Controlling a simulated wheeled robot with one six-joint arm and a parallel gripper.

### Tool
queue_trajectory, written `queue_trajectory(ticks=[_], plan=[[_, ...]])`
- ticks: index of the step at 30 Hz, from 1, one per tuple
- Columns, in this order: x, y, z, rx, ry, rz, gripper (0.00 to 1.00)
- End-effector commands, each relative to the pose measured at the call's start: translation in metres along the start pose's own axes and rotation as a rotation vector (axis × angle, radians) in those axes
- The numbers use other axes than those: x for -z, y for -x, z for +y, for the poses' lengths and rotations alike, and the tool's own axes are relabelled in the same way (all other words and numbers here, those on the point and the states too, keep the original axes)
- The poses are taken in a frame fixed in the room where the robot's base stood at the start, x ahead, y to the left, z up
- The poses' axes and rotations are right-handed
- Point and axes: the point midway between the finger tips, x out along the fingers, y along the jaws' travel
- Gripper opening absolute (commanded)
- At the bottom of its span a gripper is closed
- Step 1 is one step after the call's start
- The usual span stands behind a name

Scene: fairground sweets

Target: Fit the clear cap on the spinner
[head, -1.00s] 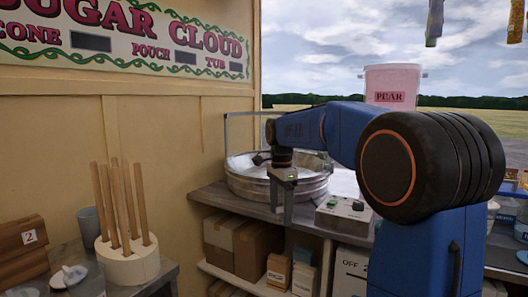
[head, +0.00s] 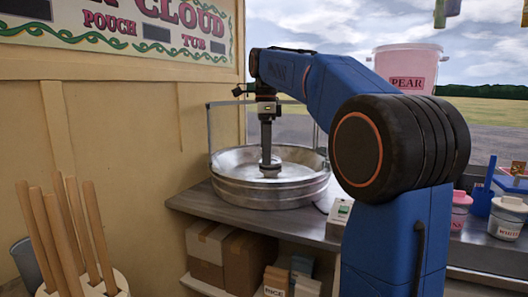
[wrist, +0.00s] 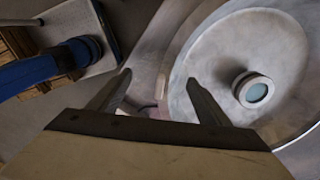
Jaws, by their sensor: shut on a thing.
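The spinner is the round hub (wrist: 256,91) with a dull teal top, in the middle of a wide metal pan (wrist: 215,35). In the head view the pan (head: 225,193) stands on the counter, and the hub is hard to separate from my fingers. My gripper (head: 269,165) points down inside the pan, near its middle. In the wrist view my gripper (wrist: 159,77) has its fingertips well apart, with the hub to their right. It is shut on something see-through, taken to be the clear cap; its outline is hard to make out.
A thin-framed guard (head: 210,130) stands behind the pan. A control box (head: 339,217) is right of it on the counter. Wooden sticks (head: 97,240) stand front left.

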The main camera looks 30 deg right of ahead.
Motion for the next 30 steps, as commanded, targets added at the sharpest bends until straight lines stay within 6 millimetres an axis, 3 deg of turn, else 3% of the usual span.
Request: queue_trajectory(ticks=[30], plan=[[0.014, -0.012, -0.106, 0.000, 0.000, 0.000, 0.49]])
